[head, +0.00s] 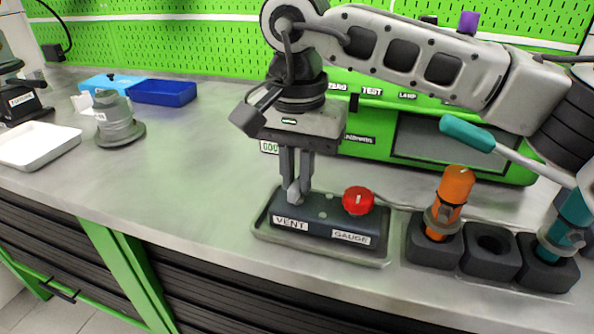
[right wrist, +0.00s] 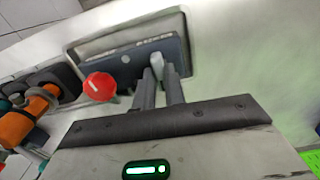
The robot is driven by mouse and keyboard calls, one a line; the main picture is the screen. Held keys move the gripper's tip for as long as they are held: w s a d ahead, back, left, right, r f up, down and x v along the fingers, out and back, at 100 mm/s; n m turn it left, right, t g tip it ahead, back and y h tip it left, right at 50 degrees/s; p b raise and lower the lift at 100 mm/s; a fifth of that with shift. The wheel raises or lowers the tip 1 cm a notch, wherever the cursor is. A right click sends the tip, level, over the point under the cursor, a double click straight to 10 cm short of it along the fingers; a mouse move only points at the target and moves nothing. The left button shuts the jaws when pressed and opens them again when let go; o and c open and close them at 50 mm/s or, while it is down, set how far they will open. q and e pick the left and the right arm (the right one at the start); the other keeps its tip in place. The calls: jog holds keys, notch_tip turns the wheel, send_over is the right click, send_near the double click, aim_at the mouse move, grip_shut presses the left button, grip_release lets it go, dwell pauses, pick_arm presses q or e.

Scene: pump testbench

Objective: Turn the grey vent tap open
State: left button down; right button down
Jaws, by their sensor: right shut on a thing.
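The grey vent tap (head: 293,192) stands on the dark block (head: 322,215) at its left end, above the label VENT. My right gripper (head: 296,185) reaches down from above and is shut on the tap. In the right wrist view the grey tap (right wrist: 157,62) shows between and beyond the two fingertips (right wrist: 160,80). The fingers hide part of the tap, and I cannot tell its exact angle. A red knob (head: 358,200) sits on the same block above the label GAUGE; it also shows in the right wrist view (right wrist: 99,86). My left gripper is not in view.
Right of the block, dark holders (head: 434,243) carry an orange-handled tool (head: 454,190) and a teal one (head: 575,210); the middle holder (head: 490,250) is empty. A green test unit (head: 375,140) stands behind. A grey cylindrical part (head: 118,122), blue bin (head: 163,92) and white tray (head: 38,146) are left. The bench between is clear.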

aim_at(296, 182)
jog(key=shift+n, duration=0.3)
dwell(0.4)
jog(key=c, duration=1.5)
grip_release()
jog(key=shift+o, duration=0.2)
jog(key=shift+r, duration=0.15)
pick_arm(q)
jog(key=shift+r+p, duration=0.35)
jog(key=shift+p, duration=0.5)
pick_arm(e)
notch_tip(296, 182, up, 16)
